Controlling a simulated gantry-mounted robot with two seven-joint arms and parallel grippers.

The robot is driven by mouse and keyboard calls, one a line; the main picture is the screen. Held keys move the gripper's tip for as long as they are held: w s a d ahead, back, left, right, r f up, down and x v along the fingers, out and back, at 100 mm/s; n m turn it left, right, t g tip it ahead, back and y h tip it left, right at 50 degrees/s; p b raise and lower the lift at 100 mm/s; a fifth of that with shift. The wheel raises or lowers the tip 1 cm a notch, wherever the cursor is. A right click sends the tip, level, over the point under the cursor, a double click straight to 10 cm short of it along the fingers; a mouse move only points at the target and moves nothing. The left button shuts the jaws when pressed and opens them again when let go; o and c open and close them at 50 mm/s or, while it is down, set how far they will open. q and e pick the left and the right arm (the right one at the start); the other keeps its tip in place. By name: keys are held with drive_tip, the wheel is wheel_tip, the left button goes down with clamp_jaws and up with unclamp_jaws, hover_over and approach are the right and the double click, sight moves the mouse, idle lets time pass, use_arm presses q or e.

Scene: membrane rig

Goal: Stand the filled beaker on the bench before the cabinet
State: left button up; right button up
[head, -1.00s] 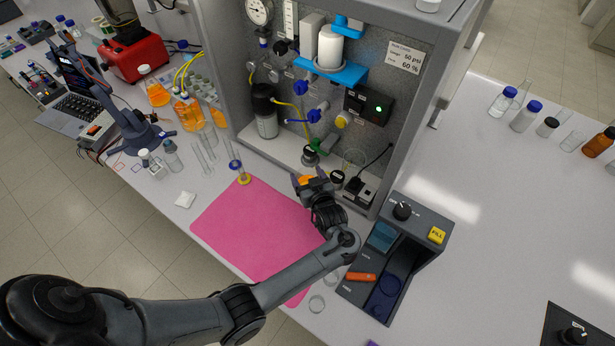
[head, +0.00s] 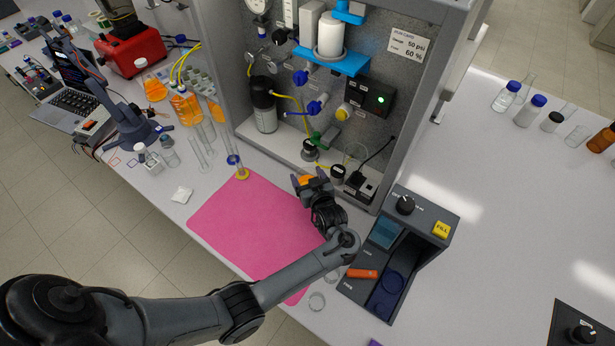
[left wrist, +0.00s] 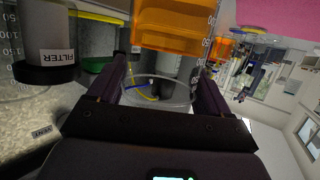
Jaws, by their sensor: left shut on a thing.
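My left gripper (head: 308,183) is shut on the beaker, in front of the cabinet (head: 228,75) near its lower front edge. In the head view only a patch of the beaker's orange liquid (head: 305,180) shows; the gripper hides the rest. In the left wrist view the clear beaker (left wrist: 160,92) sits between the two fingers (left wrist: 162,88), with orange liquid (left wrist: 170,30) in it. I cannot tell whether its base touches the bench (head: 520,210). My right gripper is not in view.
A dark device with a yellow FILL button (head: 442,229) stands to the right. Small glass dishes (head: 317,301) lie near the front edge. A bottle marked FILTER (left wrist: 55,40) shows in the wrist view.

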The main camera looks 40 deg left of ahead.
use_arm(q)
drive_tip(key=shift+f+b, duration=0.4)
drive_tip(key=shift+f, duration=0.1)
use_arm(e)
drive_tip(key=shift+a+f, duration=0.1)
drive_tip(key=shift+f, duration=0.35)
use_arm(q)
drive_tip(key=o, duration=1.2)
